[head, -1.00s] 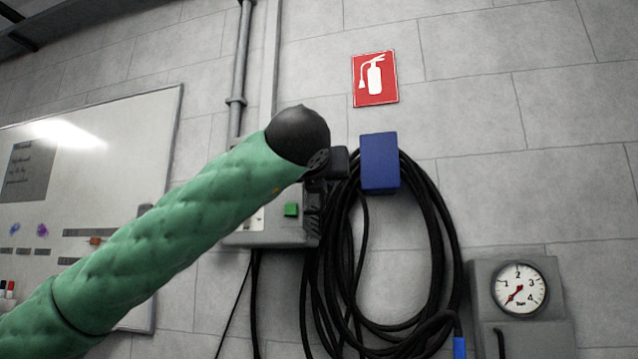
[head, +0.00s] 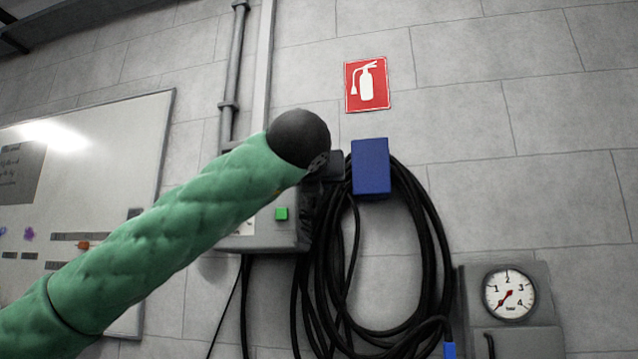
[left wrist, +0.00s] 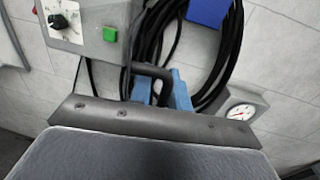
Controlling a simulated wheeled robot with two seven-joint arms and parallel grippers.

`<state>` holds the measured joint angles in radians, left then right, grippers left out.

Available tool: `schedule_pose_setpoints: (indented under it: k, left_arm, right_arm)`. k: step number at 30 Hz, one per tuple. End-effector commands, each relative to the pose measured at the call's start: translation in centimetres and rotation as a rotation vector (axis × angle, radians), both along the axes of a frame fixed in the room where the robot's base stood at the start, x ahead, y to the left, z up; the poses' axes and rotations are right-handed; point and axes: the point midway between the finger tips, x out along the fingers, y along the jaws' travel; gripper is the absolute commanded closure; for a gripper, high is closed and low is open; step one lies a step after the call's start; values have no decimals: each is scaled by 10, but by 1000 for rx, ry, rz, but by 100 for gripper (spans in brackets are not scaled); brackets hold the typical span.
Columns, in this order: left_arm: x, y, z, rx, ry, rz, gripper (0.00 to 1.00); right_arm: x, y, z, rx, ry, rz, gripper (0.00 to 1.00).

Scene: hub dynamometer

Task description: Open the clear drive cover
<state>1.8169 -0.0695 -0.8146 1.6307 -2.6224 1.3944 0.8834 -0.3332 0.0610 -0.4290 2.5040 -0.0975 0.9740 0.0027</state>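My left gripper (left wrist: 160,92) shows as two blue fingers, one on each side of the handle bar with little gap. Their bases are hidden behind the strip. My right gripper is not in view.
A grey control box with a green button (head: 281,214) hangs on the wall. Beside it, black cable (head: 432,240) loops from a blue hanger (head: 371,167). A gauge (head: 510,293) is at lower right. A whiteboard (head: 90,140) is at left.

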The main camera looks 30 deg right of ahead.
Motion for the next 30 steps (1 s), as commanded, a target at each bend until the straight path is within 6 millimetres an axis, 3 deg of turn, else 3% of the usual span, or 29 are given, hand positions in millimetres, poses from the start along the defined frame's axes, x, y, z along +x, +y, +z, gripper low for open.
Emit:
schedule_pose_setpoints:
  k: [10, 21, 30]
  left_arm:
    - [-6, 2, -1, 1, 0, -2, 82]
    - [-49, 33, -1, 1, -1, -2, 82]
    - [-65, 43, -1, 1, 0, -1, 82]
  right_arm:
    - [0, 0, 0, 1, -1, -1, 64]
    - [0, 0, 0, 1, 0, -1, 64]
    - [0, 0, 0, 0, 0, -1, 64]
